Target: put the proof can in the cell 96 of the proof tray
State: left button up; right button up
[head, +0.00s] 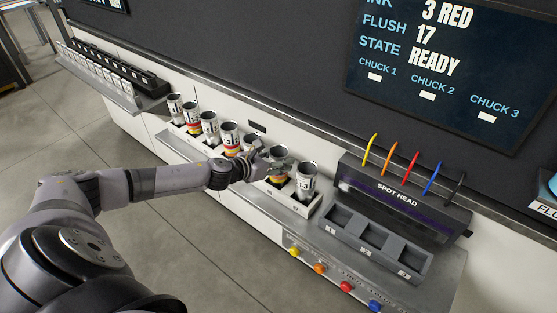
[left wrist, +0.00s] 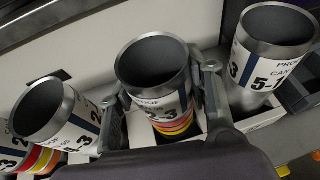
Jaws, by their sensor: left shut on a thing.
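My left gripper (head: 266,165) is shut on a proof can (head: 279,153), an open metal cup with a white label and red, orange and yellow bands. In the left wrist view the held can (left wrist: 155,62) stands nearly upright between the fingers (left wrist: 165,98). The proof tray (head: 299,207) is a white row of cells along the counter. The held can is over or in a cell near its right end; I cannot tell if its base rests there. The cell numbers are too small to read surely. My right gripper is out of view.
A can (head: 306,182) stands close right of the held one, at the tray's right end. Another can (left wrist: 45,108) is close on the left, with several more (head: 209,127) beyond. The spot head (head: 400,195) and its grey empty slots (head: 382,240) are further right.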

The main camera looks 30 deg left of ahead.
pick_arm(q)
jog(key=shift+f, duration=0.1)
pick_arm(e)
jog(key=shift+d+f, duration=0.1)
pick_arm(q)
jog(key=shift+f, duration=0.15)
jog(key=o, duration=0.7)
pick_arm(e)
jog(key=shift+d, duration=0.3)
pick_arm(q)
jog(key=shift+o, duration=0.2)
jog(key=shift+r, duration=0.35)
jog(key=shift+s+a, duration=0.1)
jog(key=shift+s, duration=0.2)
jog(key=b+v, duration=0.2)
jog(key=v, duration=0.9)
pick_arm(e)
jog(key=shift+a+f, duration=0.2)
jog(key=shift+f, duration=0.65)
